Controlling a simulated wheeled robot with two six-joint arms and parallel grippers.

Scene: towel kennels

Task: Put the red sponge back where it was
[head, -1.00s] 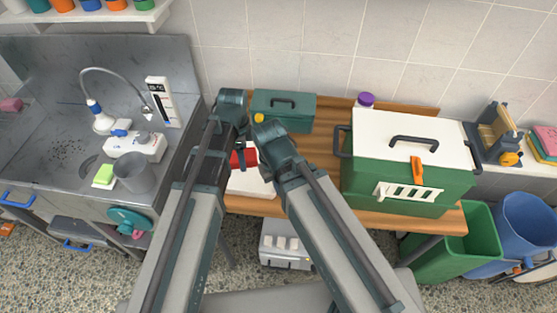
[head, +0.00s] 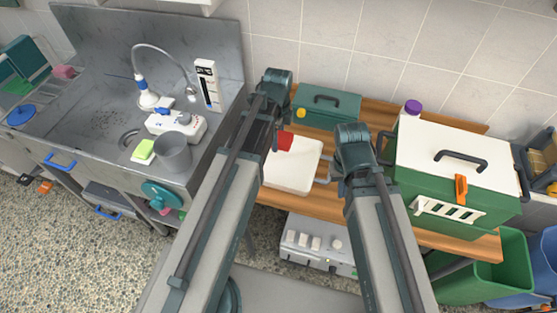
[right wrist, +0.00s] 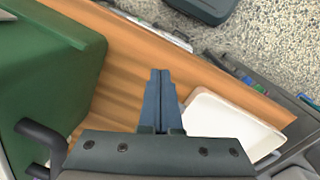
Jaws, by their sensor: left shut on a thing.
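The red sponge (head: 285,142) is at my left gripper (head: 275,145), which is shut on it, at the upper left part of the white tray (head: 288,178). The arm hides part of the sponge; I cannot tell whether it touches the tray. My right gripper (head: 324,174) is beside the tray's right edge. In the right wrist view its fingers (right wrist: 161,80) are together with nothing between them, and the tray (right wrist: 225,118) lies to their right.
A green toolbox (head: 326,106) stands behind the tray. A green kennel box with a white lid (head: 450,150) is at right on the wooden bench (head: 310,203).

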